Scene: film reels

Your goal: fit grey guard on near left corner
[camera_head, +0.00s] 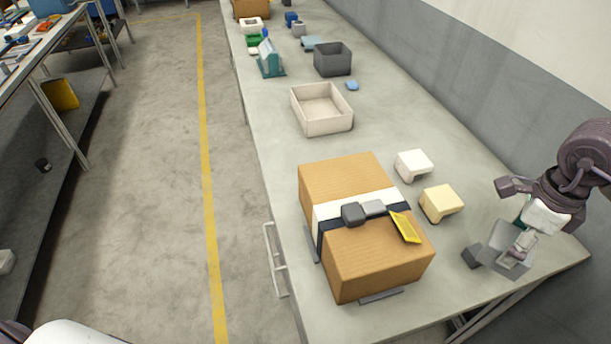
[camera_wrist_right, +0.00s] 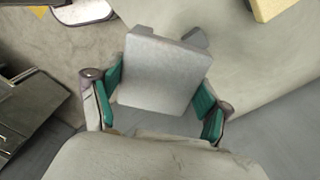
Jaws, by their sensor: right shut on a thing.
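The grey guard (camera_head: 497,252) is in my right gripper (camera_head: 526,236), at the right of the table, to the right of the carton. In the right wrist view the guard (camera_wrist_right: 158,72) sits between the teal finger pads of the gripper (camera_wrist_right: 160,95), with a flat face showing and a short leg beyond it. I cannot tell whether it touches the table. The cardboard carton (camera_head: 350,182) lies in the middle of the near table. No guard shows on its visible corners. My left gripper is not in view.
A white guard (camera_head: 413,164) and a cream guard (camera_head: 441,203) stand right of the carton. A strap with a dark buckle (camera_head: 353,214) and a yellow tag (camera_head: 405,227) crosses it. Low dark strips (camera_head: 381,295) border it. An open beige tray (camera_head: 322,127) is beyond.

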